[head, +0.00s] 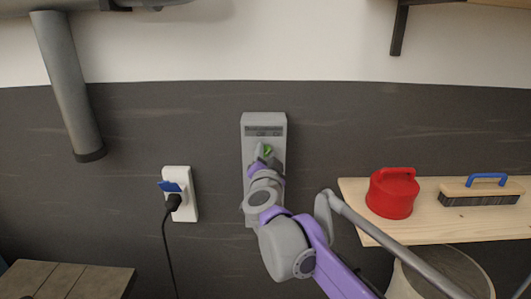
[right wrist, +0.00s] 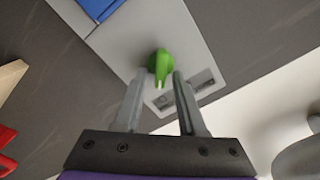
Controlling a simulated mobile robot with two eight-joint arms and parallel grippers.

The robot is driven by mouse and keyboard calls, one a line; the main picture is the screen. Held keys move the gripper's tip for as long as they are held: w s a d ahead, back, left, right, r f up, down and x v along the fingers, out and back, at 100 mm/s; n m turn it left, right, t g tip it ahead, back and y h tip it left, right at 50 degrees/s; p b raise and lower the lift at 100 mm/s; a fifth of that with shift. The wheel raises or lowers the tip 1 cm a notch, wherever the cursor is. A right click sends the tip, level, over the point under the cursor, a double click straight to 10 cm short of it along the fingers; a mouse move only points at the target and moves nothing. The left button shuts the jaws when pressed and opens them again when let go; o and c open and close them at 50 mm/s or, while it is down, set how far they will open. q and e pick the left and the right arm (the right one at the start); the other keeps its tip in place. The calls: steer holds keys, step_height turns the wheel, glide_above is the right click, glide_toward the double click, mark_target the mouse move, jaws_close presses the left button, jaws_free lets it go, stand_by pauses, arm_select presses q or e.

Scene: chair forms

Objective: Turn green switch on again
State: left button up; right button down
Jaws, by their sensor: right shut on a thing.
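The green switch (head: 268,150) sits on the upper part of a grey wall box (head: 264,119), just below the box's label strip. My right gripper (head: 262,155) is at the box and partly covers the switch in the head view. In the right wrist view, the green switch (right wrist: 160,62) lies between the tips of my right gripper (right wrist: 161,74), which is shut on it. Whether the switch is on or off is not clear. My left gripper is not in view.
A white socket (head: 181,205) with a blue flap and black plug is left of the box. At right, a wooden shelf (head: 440,228) holds a red can (head: 392,193) and a blue-handled brush (head: 481,191). A blue part (right wrist: 100,8) shows on the box in the wrist view.

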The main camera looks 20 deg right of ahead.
steer(key=m, duration=0.4)
steer(key=shift+d+f+m+p, duration=0.1)
steer(key=shift+f+m+p, duration=0.05)
steer(key=shift+m+p, duration=0.2)
steer(key=shift+f+m+p, duration=0.15)
steer(key=shift+m+p, duration=0.2)
steer(key=shift+m, duration=0.95)
steer(key=shift+f+m+p, duration=0.15)
steer(key=shift+m+p, duration=0.15)
steer(key=shift+m, duration=0.95)
steer(key=c, duration=0.9)
jaws_free()
steer(key=shift+o, duration=0.2)
steer(key=shift+s, duration=0.1)
steer(key=b+v, duration=0.1)
steer(key=v, duration=0.9)
steer(key=shift+s, duration=0.4)
